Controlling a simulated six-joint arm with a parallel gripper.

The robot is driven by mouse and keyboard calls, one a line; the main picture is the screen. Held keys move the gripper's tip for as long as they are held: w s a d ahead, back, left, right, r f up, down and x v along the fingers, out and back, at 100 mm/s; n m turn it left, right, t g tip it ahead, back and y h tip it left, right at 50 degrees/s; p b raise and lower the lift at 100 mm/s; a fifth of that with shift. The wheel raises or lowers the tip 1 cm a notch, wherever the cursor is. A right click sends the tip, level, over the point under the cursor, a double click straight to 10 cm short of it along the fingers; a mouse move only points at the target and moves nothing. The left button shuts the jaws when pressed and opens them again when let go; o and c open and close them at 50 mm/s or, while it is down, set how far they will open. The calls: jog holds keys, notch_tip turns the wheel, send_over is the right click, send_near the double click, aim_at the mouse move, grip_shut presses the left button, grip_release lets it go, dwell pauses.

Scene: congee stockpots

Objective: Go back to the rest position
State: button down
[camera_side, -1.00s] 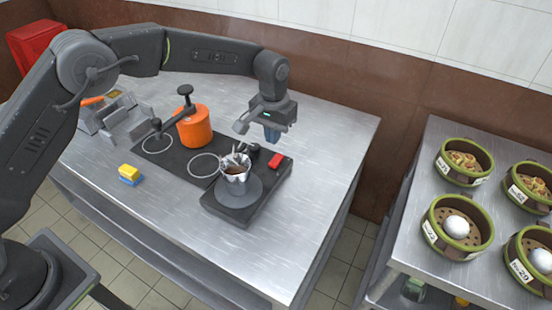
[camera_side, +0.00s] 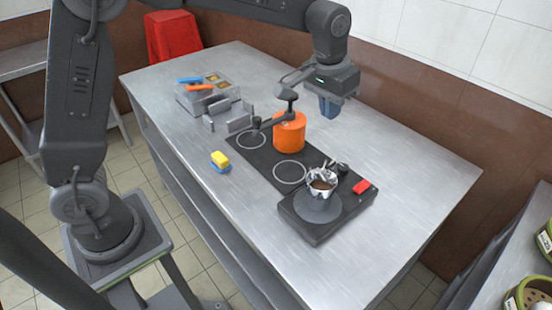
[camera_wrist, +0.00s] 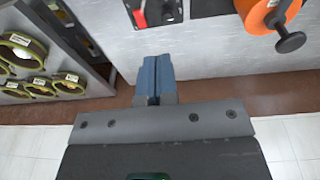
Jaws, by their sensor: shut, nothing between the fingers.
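My gripper (camera_side: 329,108) is shut and empty, raised over the back part of the steel table, behind and to the right of the orange pot. Its blue fingers (camera_wrist: 157,80) are pressed together in the wrist view. The orange pot (camera_side: 290,133) stands on the black cooktop (camera_side: 262,158). It also shows in the wrist view (camera_wrist: 262,14) at the top right.
A yellow and blue sponge (camera_side: 220,160) lies left of the cooktop. A grey container (camera_side: 208,95) with orange and blue handles stands farther back. Green-rimmed baskets (camera_wrist: 20,47) stand on a side shelf. The table's right side (camera_side: 425,170) is clear.

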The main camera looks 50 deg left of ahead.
jog(key=s+a+r+t, duration=0.1)
jog(key=s+a+r, duration=0.2)
jog(key=s, duration=0.3)
jog(key=s+a+r+t, duration=0.1)
jog(key=s+a+r, duration=0.2)
jog(key=s, duration=0.3)
jog(key=s+a+f+t, duration=0.1)
jog(key=s, duration=0.5)
jog(key=s+a+f, duration=0.1)
jog(key=s, duration=0.6)
jog(key=shift+s+a+f+t, duration=0.15)
jog(key=shift+a+f+t, duration=0.25)
jog(key=g, duration=0.6)
send_over(355, 195)
notch_tip(355, 195, down, 16)
jog(key=shift+a+f, duration=0.1)
jog(key=shift+f, duration=4.25)
